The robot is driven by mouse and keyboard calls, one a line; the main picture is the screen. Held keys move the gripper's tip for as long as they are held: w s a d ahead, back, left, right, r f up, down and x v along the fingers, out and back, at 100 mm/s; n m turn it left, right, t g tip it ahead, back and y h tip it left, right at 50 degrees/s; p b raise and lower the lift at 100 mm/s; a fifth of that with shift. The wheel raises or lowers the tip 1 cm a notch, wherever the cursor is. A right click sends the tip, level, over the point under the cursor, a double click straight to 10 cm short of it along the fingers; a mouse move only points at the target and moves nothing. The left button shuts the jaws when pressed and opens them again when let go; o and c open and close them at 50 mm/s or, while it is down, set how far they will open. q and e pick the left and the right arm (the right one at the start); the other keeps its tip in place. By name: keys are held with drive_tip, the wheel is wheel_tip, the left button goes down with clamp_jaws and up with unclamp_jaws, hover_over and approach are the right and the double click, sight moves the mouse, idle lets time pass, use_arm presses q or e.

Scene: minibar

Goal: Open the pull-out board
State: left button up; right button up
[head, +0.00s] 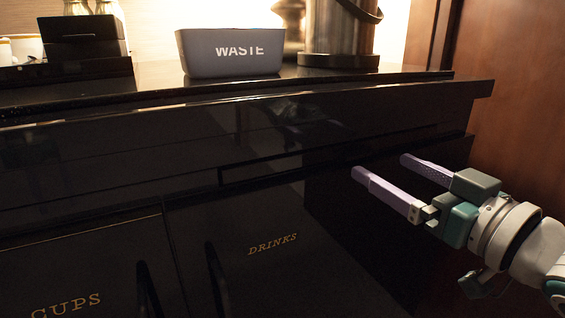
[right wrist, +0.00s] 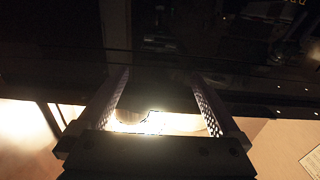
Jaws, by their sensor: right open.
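The black minibar cabinet (head: 110,150) has a long dark strip under its counter top. A thin dark ledge (head: 300,158), which looks like the pull-out board's front edge, runs below it above the doors; I cannot tell how far out it stands. My right gripper (head: 380,165) is open and empty, its two purple fingers pointing at the cabinet front near the ledge's right part. In the right wrist view, the open fingers (right wrist: 160,76) point towards a dark surface; contact cannot be told. My left gripper is not in view.
A grey WASTE bin (head: 230,52) and a metal ice bucket (head: 340,30) stand on the counter, with a black box (head: 83,38) at the left. Doors marked CUPS and DRINKS (head: 272,244) have upright handles. A brown wooden wall (head: 520,100) bounds the right side.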

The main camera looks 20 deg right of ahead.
sight(363, 155)
drive_tip(key=shift+w+a+b, duration=0.15)
drive_tip(key=shift+w+b, duration=0.35)
drive_tip(key=shift+w, duration=1.8)
clamp_jaws()
